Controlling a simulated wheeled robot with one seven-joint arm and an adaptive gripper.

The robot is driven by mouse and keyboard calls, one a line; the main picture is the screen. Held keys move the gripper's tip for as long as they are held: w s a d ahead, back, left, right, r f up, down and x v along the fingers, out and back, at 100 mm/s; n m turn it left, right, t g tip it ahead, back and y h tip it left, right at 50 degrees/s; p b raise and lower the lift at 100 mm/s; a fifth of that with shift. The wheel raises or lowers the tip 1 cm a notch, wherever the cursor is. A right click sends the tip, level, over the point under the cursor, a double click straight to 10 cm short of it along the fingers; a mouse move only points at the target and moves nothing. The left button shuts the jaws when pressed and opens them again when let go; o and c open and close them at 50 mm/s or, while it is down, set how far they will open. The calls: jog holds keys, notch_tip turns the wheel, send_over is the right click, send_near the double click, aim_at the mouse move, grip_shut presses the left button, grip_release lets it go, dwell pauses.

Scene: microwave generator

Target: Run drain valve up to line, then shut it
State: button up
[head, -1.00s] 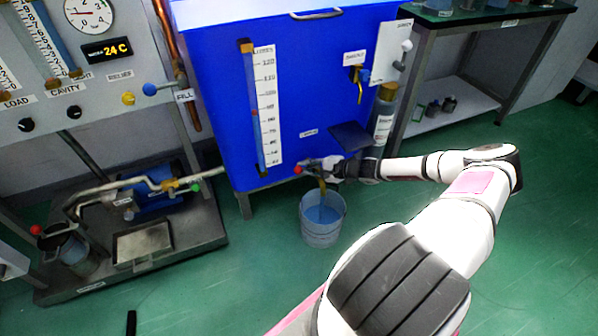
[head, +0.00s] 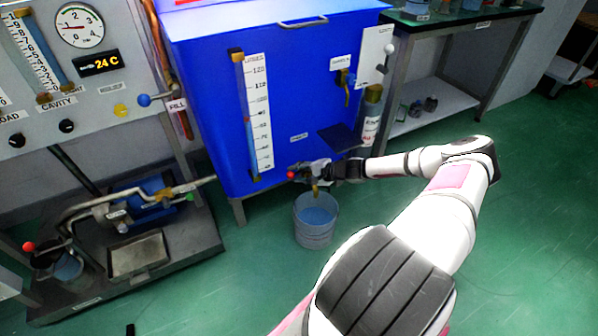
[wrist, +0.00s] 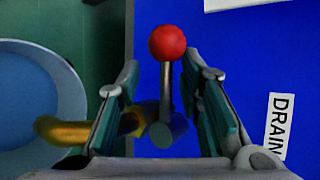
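The drain valve's red ball knob (wrist: 167,43) sits on a short grey lever (wrist: 165,92) in the wrist view. The same valve (head: 298,174) is low on the blue tank's front in the head view. Its brass spout (wrist: 75,130) points over a bucket (head: 315,232) holding bluish liquid. My gripper (wrist: 162,72) is open, with one finger on each side of the lever and visible gaps to both. My gripper (head: 330,170) is small in the head view.
The blue tank (head: 212,110) stands behind the valve. A "DRAIN" label (wrist: 277,125) is right of the lever. A pump skid (head: 195,235) stands at left, below a gauge panel (head: 105,105). A dark-topped bench (head: 450,18) is at right. Green floor is open at right.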

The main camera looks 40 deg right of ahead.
jog(key=shift+w+r, duration=0.1)
jog(key=shift+r, duration=0.05)
dwell(0.5)
jog(key=shift+s+d+r, duration=0.25)
jog(key=shift+s, duration=0.15)
jog(key=v, duration=1.1)
jog(key=shift+a, duration=0.2)
